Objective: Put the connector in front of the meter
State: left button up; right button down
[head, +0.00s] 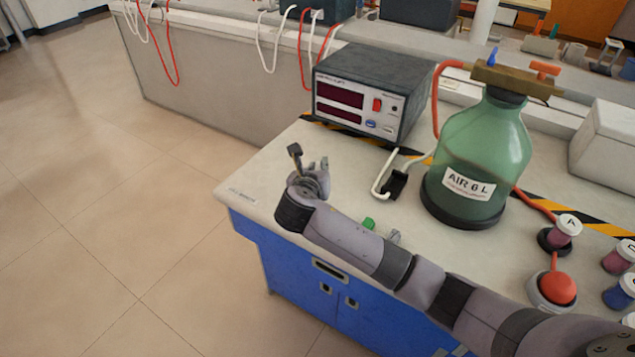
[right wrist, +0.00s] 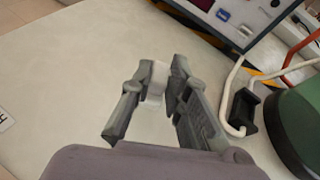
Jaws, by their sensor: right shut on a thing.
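The meter (head: 370,92), a dark grey box with red displays, stands at the back of the bench; its front also shows in the right wrist view (right wrist: 235,18). My right gripper (head: 311,165) is over the bench's left part, in front of and left of the meter. In the right wrist view my right gripper (right wrist: 155,75) is shut on a small pale translucent piece, which I take to be the connector (right wrist: 156,84). The fingers partly cover it, and whether it touches the bench is unclear. My left gripper is not in view.
A green bottle (head: 482,150) stands right of the meter, with a black holder and white tube (head: 393,184) between them. A small green piece (head: 368,223) lies behind my right arm. Bare benchtop (head: 262,178) lies around the gripper, near the bench's left edge.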

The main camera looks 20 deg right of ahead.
notch_tip(320, 180, down, 4)
jog(key=shift+f, duration=0.25)
jog(key=c, duration=1.5)
grip_release()
jog(key=shift+c, duration=0.2)
jog(key=shift+s+r, duration=0.15)
jog(key=v, duration=1.1)
jog(key=shift+s+a+r, duration=0.1)
jog(key=shift+s+a, duration=0.15)
jog(key=shift+a, duration=0.05)
